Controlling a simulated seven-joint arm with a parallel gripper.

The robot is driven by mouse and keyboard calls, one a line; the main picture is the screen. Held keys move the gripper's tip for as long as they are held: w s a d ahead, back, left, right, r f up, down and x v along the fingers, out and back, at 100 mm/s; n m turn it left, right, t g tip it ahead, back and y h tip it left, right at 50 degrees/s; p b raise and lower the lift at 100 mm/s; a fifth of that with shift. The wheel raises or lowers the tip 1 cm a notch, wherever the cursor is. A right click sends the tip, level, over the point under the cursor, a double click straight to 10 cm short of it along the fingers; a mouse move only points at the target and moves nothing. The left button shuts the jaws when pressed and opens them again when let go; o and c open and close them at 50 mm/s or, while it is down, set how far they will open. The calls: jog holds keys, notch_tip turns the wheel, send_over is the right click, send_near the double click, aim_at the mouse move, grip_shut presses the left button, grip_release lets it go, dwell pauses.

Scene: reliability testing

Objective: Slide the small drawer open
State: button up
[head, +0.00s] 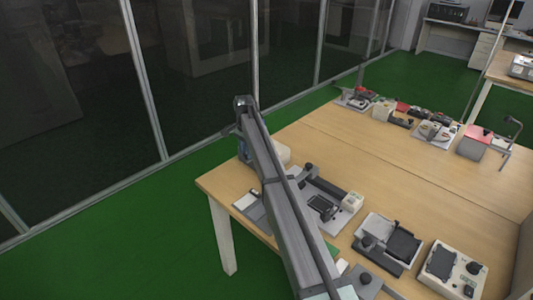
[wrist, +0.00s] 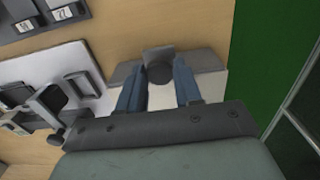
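In the wrist view, my gripper (wrist: 160,68) has two blue fingers held apart. A round dark knob (wrist: 160,73) shows between their tips; I cannot tell whether the fingers touch it. The knob stands in front of a small grey upright plate (wrist: 158,52), on a wider grey piece (wrist: 208,60). This looks like the front of the small drawer, and I cannot tell how far it stands open. A white surface lies below the knob. In the head view my arm covers most of this spot at the table's far-left edge, so the knob is hidden.
The wooden table (head: 330,145) carries several devices, including a black-and-white one (head: 322,205) right of my arm and a white box (head: 455,268) at the lower right. In the wrist view, grey and black parts (wrist: 55,100) lie left of the fingers. Green floor (wrist: 262,55) lies beyond the table edge.

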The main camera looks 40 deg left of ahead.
jog(key=shift+c, duration=1.2)
jog(key=shift+s, duration=0.15)
jog(key=s, duration=1.1)
jog(key=shift+w, duration=0.1)
jog(key=o, duration=0.6)
jog(key=shift+c, duration=0.2)
jog(key=shift+r, duration=2.5)
